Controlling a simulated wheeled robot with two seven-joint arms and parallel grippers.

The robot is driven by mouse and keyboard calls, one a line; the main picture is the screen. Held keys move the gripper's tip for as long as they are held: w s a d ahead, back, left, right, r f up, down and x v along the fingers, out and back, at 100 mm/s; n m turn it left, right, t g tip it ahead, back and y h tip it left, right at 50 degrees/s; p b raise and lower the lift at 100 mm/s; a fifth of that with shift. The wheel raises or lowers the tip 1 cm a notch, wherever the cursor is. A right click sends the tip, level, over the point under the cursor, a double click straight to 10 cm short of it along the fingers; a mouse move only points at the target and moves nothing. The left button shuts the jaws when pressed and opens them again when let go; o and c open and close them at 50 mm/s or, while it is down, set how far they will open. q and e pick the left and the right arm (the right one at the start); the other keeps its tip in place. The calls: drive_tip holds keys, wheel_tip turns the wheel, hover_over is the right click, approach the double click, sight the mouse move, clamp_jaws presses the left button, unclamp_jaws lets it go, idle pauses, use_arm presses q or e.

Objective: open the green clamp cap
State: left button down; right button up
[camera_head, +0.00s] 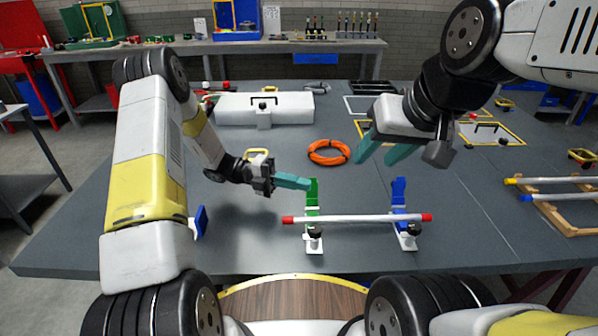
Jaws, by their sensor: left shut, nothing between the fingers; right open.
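The green clamp cap (313,190) stands up at the rear of a white clamp base (313,238) on the grey table. A white tube with red ends (355,218) lies across this clamp and a second clamp with a blue cap (399,191), which also stands up. My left gripper (306,183) is shut and empty, its teal fingertips at the green cap's upper left; I cannot tell whether they touch. My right gripper (378,155) is open and empty, above the table behind the blue cap.
An orange ring (328,152) lies behind the clamps. A white box (263,108) stands further back. A wooden rack with tubes (560,205) is at the right. A small blue part (201,221) stands beside my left arm. The table between the right clamp and the rack is clear.

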use_arm(q)
drive_tip(key=shift+w, duration=0.15)
idle(0.4)
drive_tip(key=shift+a, duration=0.1)
drive_tip(key=v, duration=0.7)
drive_tip(key=s+a+r+m+t+y, duration=0.3)
drive_tip(key=s+r+m, duration=0.4)
drive_tip(key=m, duration=0.4)
drive_tip(key=s+a+r+m+t+y, duration=0.3)
drive_tip(key=s+r+m+t+y, duration=0.2)
drive_tip(key=m, duration=0.5)
drive_tip(key=s+a+r+m+t+y, duration=0.3)
drive_tip(key=s+r+m+y, duration=0.3)
drive_tip(key=m, duration=0.5)
wheel_tip(320, 180, up, 3)
drive_tip(key=s+t, duration=0.1)
drive_tip(key=s, duration=0.1)
drive_tip(key=shift+s+m+y, duration=0.3)
drive_tip(key=shift+y, duration=0.1)
